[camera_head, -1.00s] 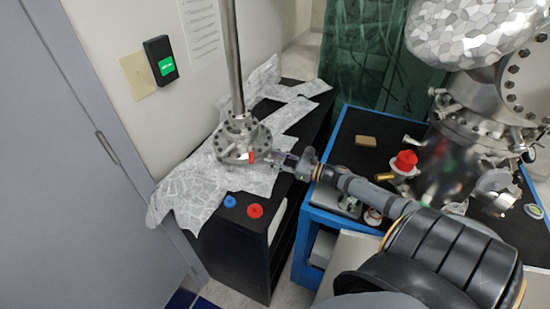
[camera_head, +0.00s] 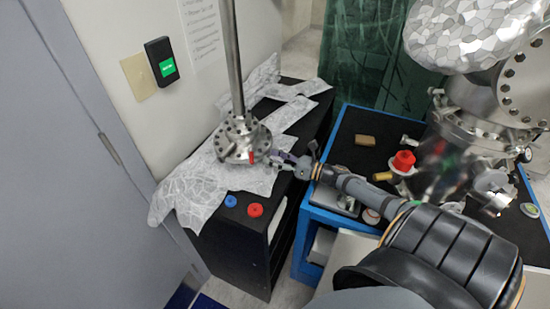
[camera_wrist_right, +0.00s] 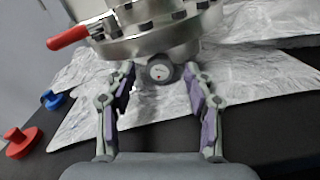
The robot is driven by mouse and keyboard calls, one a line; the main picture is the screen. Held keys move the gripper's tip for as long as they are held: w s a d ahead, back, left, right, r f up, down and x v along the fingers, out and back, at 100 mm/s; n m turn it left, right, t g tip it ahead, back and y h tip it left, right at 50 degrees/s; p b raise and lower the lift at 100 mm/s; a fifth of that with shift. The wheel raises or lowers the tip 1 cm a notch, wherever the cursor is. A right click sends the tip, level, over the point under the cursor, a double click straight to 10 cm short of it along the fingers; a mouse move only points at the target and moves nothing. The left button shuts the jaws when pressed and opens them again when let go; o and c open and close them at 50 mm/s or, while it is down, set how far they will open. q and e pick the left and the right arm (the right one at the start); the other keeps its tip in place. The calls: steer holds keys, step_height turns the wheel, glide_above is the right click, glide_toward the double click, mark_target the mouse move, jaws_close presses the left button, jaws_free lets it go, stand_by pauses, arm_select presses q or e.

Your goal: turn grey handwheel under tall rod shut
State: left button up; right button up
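The tall metal rod (camera_head: 232,60) rises from a round bolted flange (camera_head: 242,138) on the foil-covered black cabinet. Low on the flange's side, facing my right gripper, is the small grey handwheel (camera_head: 247,155). A red lever (camera_wrist_right: 68,38) sticks out of the flange to the left. My left gripper is not in view.
A blue knob (camera_head: 230,201) and a red knob (camera_head: 255,210) lie on the cabinet's front edge. Crumpled foil (camera_head: 190,180) lies under the flange. A blue-framed bench (camera_head: 345,225) with a large steel chamber stands to the right.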

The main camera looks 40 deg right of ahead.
steer(key=v, duration=0.7)
steer(key=shift+s+d, duration=0.15)
steer(key=shift+s, duration=0.1)
steer(key=shift+r, duration=0.1)
